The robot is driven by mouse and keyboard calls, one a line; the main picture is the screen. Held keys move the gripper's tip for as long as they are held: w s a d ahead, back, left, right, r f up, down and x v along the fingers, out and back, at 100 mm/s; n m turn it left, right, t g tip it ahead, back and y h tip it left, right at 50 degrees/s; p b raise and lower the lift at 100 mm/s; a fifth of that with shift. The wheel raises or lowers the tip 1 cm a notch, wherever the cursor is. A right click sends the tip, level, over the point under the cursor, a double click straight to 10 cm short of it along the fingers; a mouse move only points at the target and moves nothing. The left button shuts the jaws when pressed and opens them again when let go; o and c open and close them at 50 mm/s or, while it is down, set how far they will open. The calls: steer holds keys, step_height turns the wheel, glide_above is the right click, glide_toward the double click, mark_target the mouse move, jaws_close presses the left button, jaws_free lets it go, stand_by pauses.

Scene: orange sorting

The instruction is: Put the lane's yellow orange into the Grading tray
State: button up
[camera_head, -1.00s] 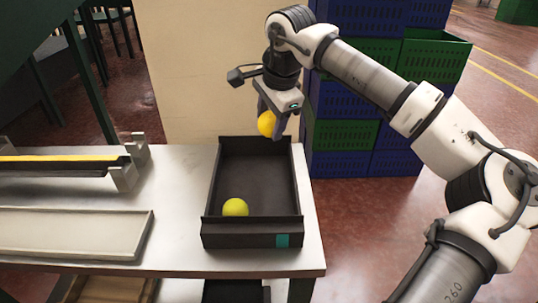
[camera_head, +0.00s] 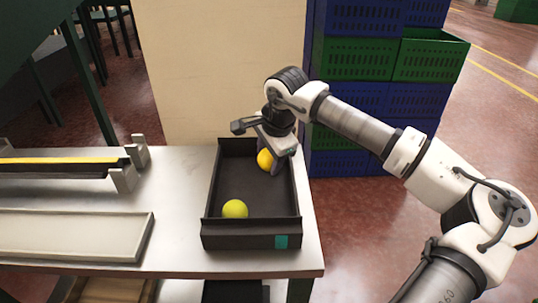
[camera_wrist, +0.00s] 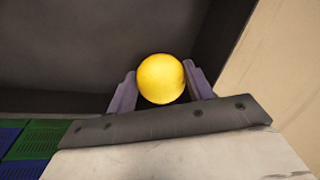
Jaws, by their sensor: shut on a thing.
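My gripper (camera_head: 270,165) is inside the far right part of a dark tray with a teal label (camera_head: 210,190). It is shut on a deep-yellow orange (camera_head: 264,159), low in the tray; I cannot tell whether the orange touches the tray floor. In the wrist view the orange (camera_wrist: 161,78) sits between the two purple-grey fingers, with dark tray floor behind it. A second, greener-yellow orange (camera_head: 235,209) lies in the tray's near left part, apart from my gripper.
A lane with a yellow strip (camera_head: 60,160) and a shallow pale tray (camera_head: 70,234) lie to the left on the table (camera_head: 180,168). Blue and green crates (camera_head: 360,95) are stacked behind at the right. The tray's middle is clear.

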steer(key=o, duration=0.7)
steer(key=shift+f, duration=0.1)
steer(key=shift+r, duration=0.3)
steer(key=b+v, duration=0.1)
steer(key=v, duration=1)
steer(key=shift+s+d+r+b, duration=0.15)
steer(key=shift+r+b, duration=0.15)
steer(key=shift+r, duration=0.05)
